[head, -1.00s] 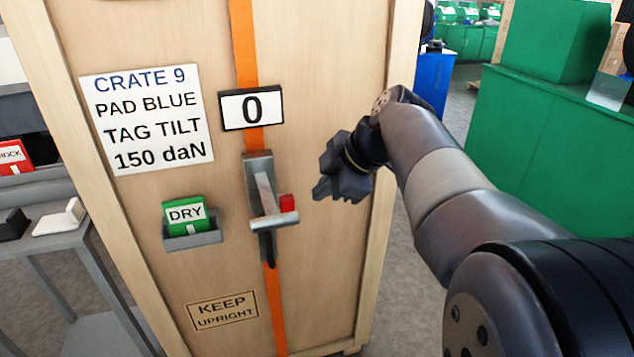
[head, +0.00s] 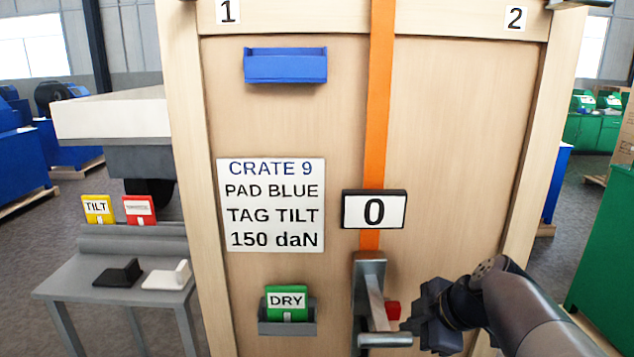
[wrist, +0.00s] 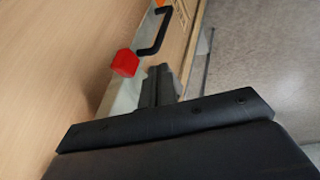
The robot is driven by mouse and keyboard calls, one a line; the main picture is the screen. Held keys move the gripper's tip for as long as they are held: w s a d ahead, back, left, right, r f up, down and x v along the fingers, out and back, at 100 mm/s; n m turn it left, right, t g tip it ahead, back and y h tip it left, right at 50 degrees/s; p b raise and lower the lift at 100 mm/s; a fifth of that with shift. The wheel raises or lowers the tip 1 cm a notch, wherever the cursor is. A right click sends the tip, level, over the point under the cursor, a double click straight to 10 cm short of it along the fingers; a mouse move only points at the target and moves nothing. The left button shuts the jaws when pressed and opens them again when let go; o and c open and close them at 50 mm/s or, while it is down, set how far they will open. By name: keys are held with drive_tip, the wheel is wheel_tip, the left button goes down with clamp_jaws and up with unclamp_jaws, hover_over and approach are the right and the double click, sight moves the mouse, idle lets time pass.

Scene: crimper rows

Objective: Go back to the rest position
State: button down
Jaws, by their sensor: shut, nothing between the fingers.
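My gripper (head: 418,315) is shut and empty in front of the wooden crate, just right of the strap tensioner (head: 370,300) and its red tab (head: 393,310). In the wrist view my closed fingers (wrist: 159,84) point toward the tensioner, with the red tab (wrist: 125,63) and a black handle (wrist: 158,32) beyond them. I cannot tell whether the fingers touch the tensioner. My arm comes in from the lower right in the head view.
The crate (head: 455,130) carries an orange strap, a display (head: 374,210) reading 0, a blue tray (head: 286,67) and a green DRY tag (head: 287,303) in a grey holder. A grey bench (head: 75,292) with tags and pads stands left. Green cabinets (head: 610,250) stand right.

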drive_tip(key=v, duration=0.4)
drive_tip(key=shift+s+d+r, duration=0.2)
drive_tip(key=shift+s, duration=0.15)
